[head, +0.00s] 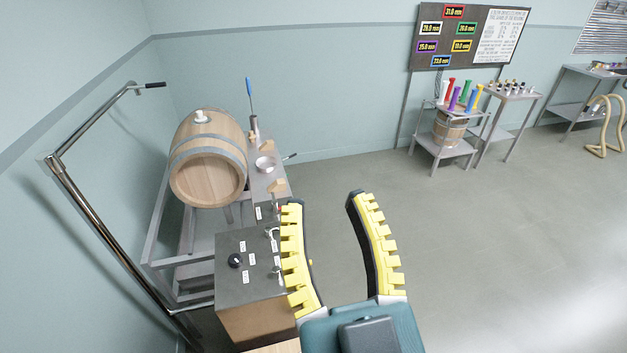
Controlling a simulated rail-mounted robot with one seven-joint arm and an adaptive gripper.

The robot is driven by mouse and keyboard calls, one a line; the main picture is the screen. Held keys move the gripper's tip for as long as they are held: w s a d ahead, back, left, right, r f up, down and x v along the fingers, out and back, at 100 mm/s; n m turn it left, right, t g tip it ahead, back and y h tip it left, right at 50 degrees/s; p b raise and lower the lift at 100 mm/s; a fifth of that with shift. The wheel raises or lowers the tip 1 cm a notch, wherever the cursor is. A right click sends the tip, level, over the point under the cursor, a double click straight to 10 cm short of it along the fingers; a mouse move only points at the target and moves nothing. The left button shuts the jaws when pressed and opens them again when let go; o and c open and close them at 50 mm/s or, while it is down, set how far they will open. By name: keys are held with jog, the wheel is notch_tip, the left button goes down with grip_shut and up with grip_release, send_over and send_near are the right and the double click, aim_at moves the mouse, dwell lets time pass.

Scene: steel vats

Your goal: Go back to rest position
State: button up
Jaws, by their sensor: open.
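My gripper (324,206) reaches up from the bottom centre of the head view. Its two curved fingers with yellow ribbed pads stand wide apart. The floor shows between them and nothing is held. The left finger overlaps the right edge of a control box (240,262) in the picture. I cannot tell how far apart they are in depth.
A wooden barrel (207,165) lies on a steel stand at left, beside a narrow bench (268,185) with tools. A bent steel pipe (92,215) rises at far left. Tables with coloured cylinders (463,96) stand at back right. The floor (480,250) at right is clear.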

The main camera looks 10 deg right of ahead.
notch_tip(320, 180, up, 22)
jog(key=p, duration=2.1)
jog(key=shift+r, duration=0.1)
